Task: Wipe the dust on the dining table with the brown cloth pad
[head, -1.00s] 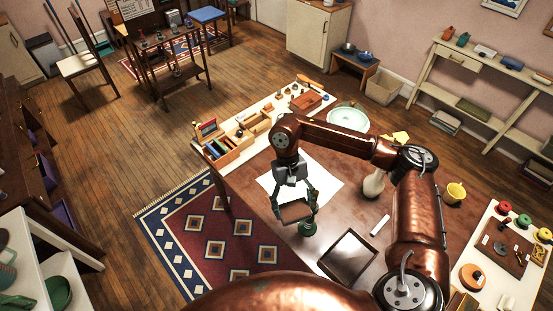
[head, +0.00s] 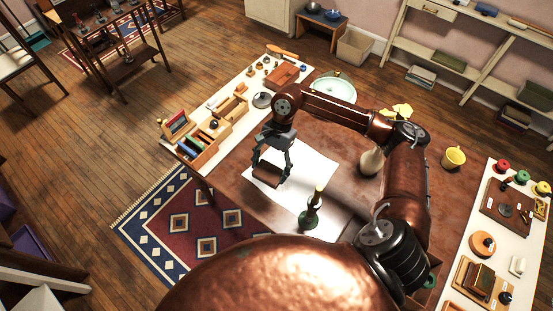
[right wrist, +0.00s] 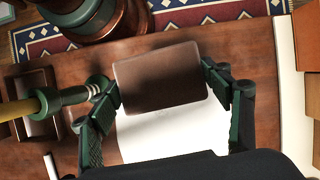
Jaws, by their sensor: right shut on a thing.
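My right gripper (head: 268,171) is shut on the brown cloth pad (head: 266,177), which it holds over the left part of a white sheet (head: 308,169) on the dining table (head: 232,184). In the right wrist view the pad (right wrist: 158,82) sits between the two green-padded fingers, with the white sheet (right wrist: 165,135) below it. I cannot tell whether the pad touches the surface. The table top is reddish brown and patchy; I cannot clearly make out dust on it. My left gripper is not in view.
A green candlestick (head: 310,212) with a yellow candle stands right of the pad; it is close to the left finger in the wrist view (right wrist: 50,99). White side surfaces hold wooden boxes (head: 229,107).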

